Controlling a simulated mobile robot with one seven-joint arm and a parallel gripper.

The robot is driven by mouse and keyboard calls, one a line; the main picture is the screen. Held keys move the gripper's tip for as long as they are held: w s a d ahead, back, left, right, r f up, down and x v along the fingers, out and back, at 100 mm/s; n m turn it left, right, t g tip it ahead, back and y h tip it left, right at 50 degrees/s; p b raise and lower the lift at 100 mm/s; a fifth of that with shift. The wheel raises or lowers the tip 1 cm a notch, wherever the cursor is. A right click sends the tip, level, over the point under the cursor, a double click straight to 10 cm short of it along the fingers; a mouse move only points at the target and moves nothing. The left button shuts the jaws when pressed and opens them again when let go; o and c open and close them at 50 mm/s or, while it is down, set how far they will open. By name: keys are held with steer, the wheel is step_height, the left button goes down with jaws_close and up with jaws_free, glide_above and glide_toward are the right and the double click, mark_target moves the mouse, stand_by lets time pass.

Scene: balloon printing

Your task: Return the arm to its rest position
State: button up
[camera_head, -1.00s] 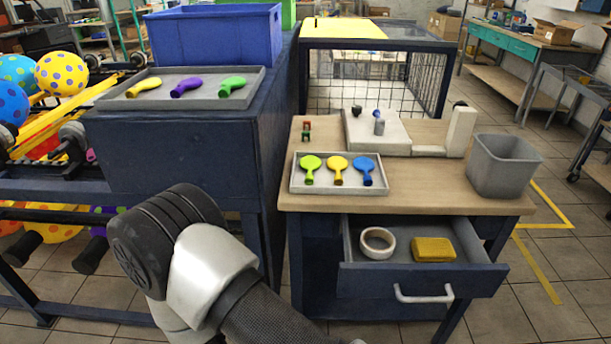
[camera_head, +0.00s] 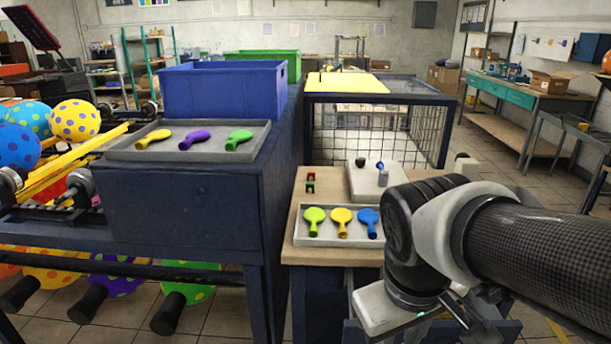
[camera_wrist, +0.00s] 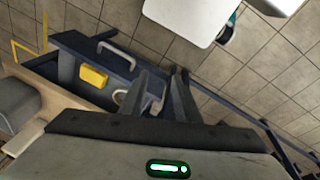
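My arm (camera_head: 530,250) reaches in from the right edge of the head view and covers the right part of the wooden worktable (camera_head: 320,258). My gripper (camera_wrist: 161,74) shows two dark fingers spread apart in the wrist view, with nothing between them. Its fingertips do not show in the head view. In the wrist view the open drawer (camera_wrist: 75,42) lies below the gripper, with a yellow block (camera_wrist: 93,77) and a white tape roll (camera_wrist: 119,97) partly hidden by a finger.
A grey tray (camera_head: 300,230) holds green, yellow and blue balloons on the worktable. Another tray (camera_head: 122,155) with three balloons sits on the dark cabinet (camera_head: 180,205), before a blue crate (camera_head: 220,92). A wire-mesh cage (camera_head: 375,135) stands behind. Tiled floor (camera_wrist: 250,75) is clear beside the drawer.

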step_height(320, 180, up, 28)
steer(key=m+t+y+p, duration=0.1)
steer(key=m+t+p, duration=0.2)
steer(key=p, duration=1.9)
steer(key=shift+w+d+m, duration=0.3)
steer(key=shift+w+d, duration=0.05)
steer(key=shift+d, duration=0.1)
